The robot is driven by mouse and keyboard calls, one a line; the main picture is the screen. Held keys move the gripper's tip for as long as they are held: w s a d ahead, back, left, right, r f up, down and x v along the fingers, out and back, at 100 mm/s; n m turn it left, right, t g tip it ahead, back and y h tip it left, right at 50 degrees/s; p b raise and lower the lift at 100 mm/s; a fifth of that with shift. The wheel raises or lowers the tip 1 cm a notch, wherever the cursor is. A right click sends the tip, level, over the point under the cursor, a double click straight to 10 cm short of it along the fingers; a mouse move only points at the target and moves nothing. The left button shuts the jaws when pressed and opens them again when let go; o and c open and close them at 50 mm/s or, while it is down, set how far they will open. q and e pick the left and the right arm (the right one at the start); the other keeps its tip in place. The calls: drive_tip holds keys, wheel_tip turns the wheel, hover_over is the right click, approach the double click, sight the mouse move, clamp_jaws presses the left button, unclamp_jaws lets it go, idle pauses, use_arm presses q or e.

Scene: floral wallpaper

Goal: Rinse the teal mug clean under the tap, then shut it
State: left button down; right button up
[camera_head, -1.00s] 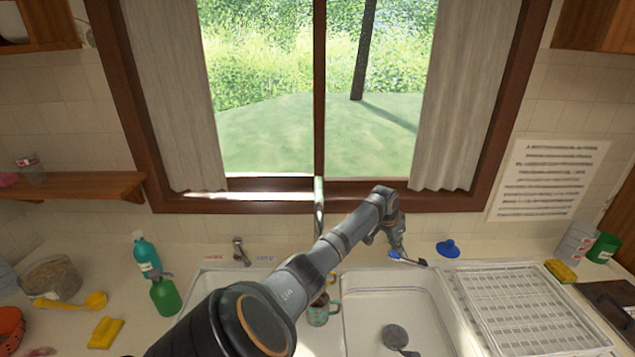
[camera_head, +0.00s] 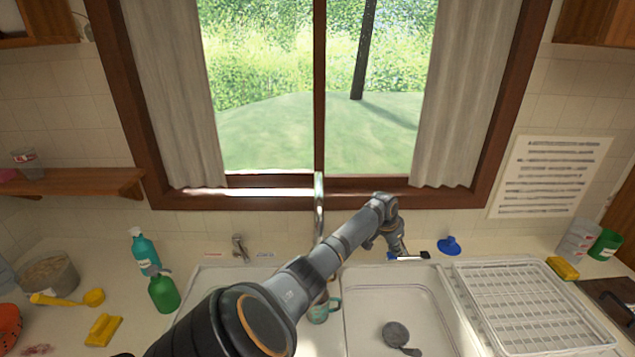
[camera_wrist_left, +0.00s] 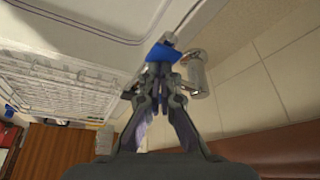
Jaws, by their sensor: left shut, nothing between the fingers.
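The teal mug (camera_head: 321,313) sits in the left sink basin, partly hidden by my left arm. The chrome tap spout (camera_head: 319,205) rises in front of the window behind the basins. A small metal tap lever (camera_head: 239,248) stands at the left, between a red and a blue label. My left gripper (camera_head: 405,257) is at the back edge of the right basin, well to the right of the mug. In the left wrist view its fingers (camera_wrist_left: 160,68) are shut and empty, close to a blue item (camera_wrist_left: 163,52); I cannot tell if they touch. My right gripper is not in view.
A strainer-like grey disc (camera_head: 396,335) lies in the right basin. A white drying rack (camera_head: 520,300) is at the right. A blue stopper-like item (camera_head: 448,246) sits on the back ledge. Green bottles (camera_head: 163,292) and a yellow sponge (camera_head: 103,329) stand left of the sink.

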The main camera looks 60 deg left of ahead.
use_arm(q)
wheel_tip(320, 180, up, 4)
drive_tip(key=p, duration=0.4)
drive_tip(key=shift+f, duration=0.35)
drive_tip(key=shift+w+d+f+b, duration=0.15)
drive_tip(key=shift+w+b, duration=0.05)
drive_tip(key=shift+b, duration=0.4)
drive_tip(key=w+d+b, duration=0.1)
drive_tip(key=w+b, duration=0.2)
drive_tip(key=w+d+b, duration=0.2)
drive_tip(key=w+b, duration=0.1)
drive_tip(key=w+d+b, duration=0.1)
drive_tip(key=w+b, duration=0.2)
drive_tip(key=shift+w+d+f, duration=0.3)
drive_tip(key=shift+d+f, duration=0.05)
drive_tip(key=shift+d, duration=0.05)
drive_tip(key=shift+w+d+r+b, duration=0.15)
drive_tip(key=shift+w+r+b, duration=0.05)
drive_tip(key=shift+b, duration=0.1)
drive_tip(key=shift+r, duration=0.25)
